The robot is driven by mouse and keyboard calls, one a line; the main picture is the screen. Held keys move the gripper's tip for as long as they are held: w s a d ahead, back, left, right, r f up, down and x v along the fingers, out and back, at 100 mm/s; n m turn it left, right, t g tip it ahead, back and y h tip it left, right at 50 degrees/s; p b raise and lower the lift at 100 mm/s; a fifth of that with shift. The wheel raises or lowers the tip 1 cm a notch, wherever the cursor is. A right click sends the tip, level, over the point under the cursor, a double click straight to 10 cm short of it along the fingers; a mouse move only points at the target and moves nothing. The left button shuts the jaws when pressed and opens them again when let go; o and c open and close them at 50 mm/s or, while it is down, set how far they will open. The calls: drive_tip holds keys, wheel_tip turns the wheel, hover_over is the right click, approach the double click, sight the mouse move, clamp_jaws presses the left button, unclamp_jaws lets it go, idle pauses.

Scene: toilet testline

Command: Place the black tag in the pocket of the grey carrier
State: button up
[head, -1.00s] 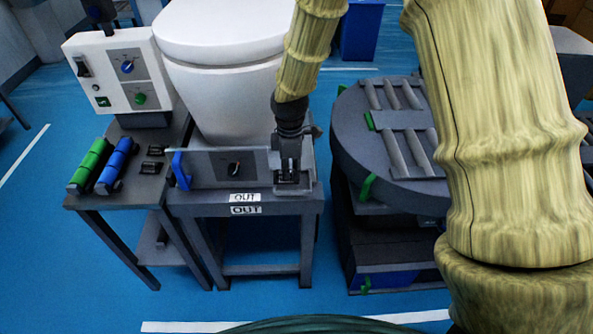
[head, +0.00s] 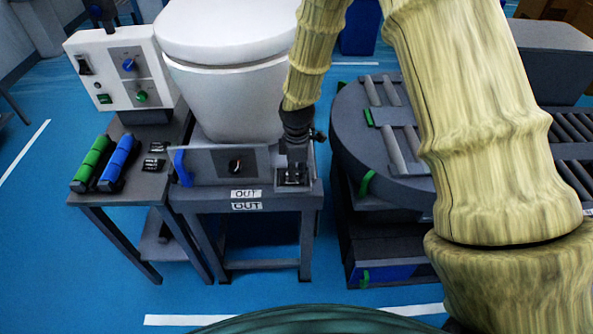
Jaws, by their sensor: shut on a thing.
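My gripper (head: 295,168) points down over the right front part of the grey carrier (head: 212,166), which stands under the white toilet. It is shut on a small dark thing, apparently the black tag (head: 292,178), low over a dark square recess in the carrier. The fingers hide most of the tag and recess, and I cannot tell whether the tag sits inside. Small black tags (head: 153,164) also lie on the side table to the left.
A side table (head: 143,188) holds green (head: 93,163) and blue (head: 118,163) rolls and a control box (head: 122,72). A blue handle (head: 181,168) stands at the carrier's left end. A round roller table (head: 350,135) is close on the right.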

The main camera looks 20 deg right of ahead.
sight(297, 173)
drive_tip(key=shift+f, duration=0.1)
drive_tip(key=o, duration=0.9)
drive_tip(key=shift+c, duration=0.2)
wheel_tip(297, 173, up, 12)
drive_tip(key=b, duration=0.2)
idle(0.3)
